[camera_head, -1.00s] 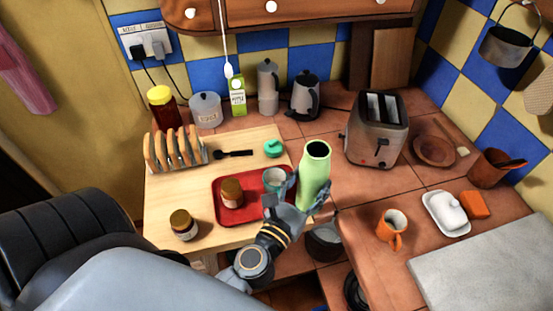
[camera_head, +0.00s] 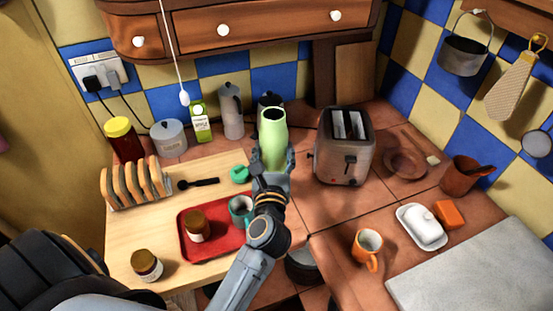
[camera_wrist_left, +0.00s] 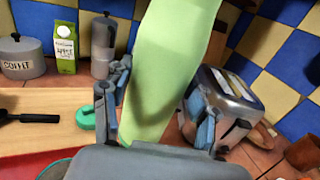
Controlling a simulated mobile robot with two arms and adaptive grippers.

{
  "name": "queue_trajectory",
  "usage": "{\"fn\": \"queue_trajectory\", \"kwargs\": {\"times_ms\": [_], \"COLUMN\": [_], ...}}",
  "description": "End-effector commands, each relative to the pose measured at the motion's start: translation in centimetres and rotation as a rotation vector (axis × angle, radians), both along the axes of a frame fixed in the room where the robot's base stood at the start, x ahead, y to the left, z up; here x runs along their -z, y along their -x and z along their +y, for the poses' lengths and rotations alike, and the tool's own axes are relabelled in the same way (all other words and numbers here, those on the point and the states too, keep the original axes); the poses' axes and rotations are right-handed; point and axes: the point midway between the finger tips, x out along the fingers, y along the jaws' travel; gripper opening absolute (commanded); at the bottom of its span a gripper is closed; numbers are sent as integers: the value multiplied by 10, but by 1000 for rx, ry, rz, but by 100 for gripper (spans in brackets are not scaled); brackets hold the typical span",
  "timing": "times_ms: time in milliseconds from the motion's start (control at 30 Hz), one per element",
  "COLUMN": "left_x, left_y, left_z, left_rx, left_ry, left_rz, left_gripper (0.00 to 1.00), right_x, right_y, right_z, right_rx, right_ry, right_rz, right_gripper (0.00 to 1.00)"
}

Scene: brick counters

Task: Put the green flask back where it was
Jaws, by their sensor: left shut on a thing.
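The green flask (camera_head: 273,140) is upright with its dark open mouth at the top. It also fills the middle of the left wrist view (camera_wrist_left: 165,70). My left gripper (camera_head: 272,165) is shut on its lower body, with a finger on each side in the wrist view (camera_wrist_left: 158,105). The flask is near the right edge of the wooden board (camera_head: 135,225), left of the toaster, and hides much of the dark kettle (camera_head: 268,99) behind it. Whether its base touches anything is hidden. A teal lid-like piece (camera_head: 240,174) lies on the board left of the gripper. My right gripper is not in view.
The toaster (camera_head: 345,150) stands close on the right. A moka pot (camera_head: 231,110), green carton (camera_head: 200,122) and coffee tin (camera_head: 169,137) line the back. A red tray (camera_head: 215,248) with a jar (camera_head: 196,226) and teal cup (camera_head: 240,208) is in front.

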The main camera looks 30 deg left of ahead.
Motion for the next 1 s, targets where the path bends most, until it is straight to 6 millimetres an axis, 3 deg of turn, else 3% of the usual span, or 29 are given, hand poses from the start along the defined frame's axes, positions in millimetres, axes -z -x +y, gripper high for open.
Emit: {"fn": "queue_trajectory", "kwargs": {"times_ms": [67, 167, 367, 567, 800, 1000], "left_x": [5, 28, 55, 66, 96, 97], "left_y": [-20, -34, -56, -64, -66, -65], "left_z": [8, 14, 22, 26, 27, 27], "left_rx": [1, 2, 2, 2, 4, 2], "left_ry": [-4, -4, -3, -1, -3, 0], "left_rz": [-4, -1, -3, -4, -2, -5], "left_gripper": [6, 6, 6, 6, 6, 6], "right_x": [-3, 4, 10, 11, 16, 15], "right_y": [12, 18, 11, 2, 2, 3], "right_z": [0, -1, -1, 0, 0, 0], "right_rx": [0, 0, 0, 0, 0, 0], "right_ry": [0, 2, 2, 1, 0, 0], "right_rz": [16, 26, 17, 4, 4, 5], "right_gripper": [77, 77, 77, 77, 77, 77]}}
